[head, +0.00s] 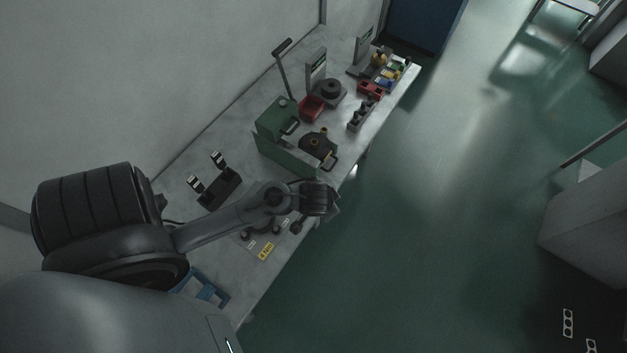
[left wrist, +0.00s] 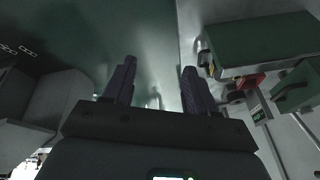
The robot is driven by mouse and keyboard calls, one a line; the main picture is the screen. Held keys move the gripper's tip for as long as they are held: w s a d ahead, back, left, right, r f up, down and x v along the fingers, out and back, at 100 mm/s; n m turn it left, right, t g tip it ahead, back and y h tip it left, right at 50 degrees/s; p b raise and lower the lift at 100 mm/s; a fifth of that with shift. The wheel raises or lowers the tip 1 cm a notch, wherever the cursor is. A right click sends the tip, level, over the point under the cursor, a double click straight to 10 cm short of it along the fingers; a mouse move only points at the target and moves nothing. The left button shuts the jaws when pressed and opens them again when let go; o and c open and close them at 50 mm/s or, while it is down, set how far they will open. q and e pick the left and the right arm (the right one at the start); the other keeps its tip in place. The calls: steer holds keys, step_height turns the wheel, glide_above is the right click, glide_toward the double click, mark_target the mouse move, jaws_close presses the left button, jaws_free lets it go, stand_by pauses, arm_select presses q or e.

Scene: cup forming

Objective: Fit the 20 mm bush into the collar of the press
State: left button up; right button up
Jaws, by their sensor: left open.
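The green press (head: 283,150) stands in the middle of the bench. A dark round part (head: 315,147) with small brass-coloured pieces sits at its front. I cannot tell which piece is the 20 mm bush, nor make out the collar. My left gripper (head: 334,206) is over the bench's front edge, on the near side of the press, and its fingers barely show there. In the left wrist view, my left gripper (left wrist: 158,88) is open with nothing between its fingers. The press's green body (left wrist: 265,45) shows at upper right, apart from the fingers. My right gripper is not in view.
Behind the press are a red bin (head: 311,108), a scale-like device (head: 330,88) and a dark block rack (head: 361,115). A black stand (head: 215,188), a yellow label (head: 265,251) and a blue tray (head: 207,284) lie on the near bench. Open floor lies to the right.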

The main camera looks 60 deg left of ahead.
arm_select(q)
steer(key=s+d+r+m+h, duration=0.2)
steer(key=s+d+r, duration=0.4)
steer(key=s, duration=0.2)
steer(key=shift+d+r+m, duration=0.15)
steer(key=shift+r+m, duration=0.1)
steer(key=shift+m, duration=0.15)
step_height(320, 180, up, 9)
steer(key=p, duration=0.8)
steer(key=shift+f+p, duration=0.15)
steer(key=shift+p, duration=0.2)
steer(key=shift+f, duration=0.1)
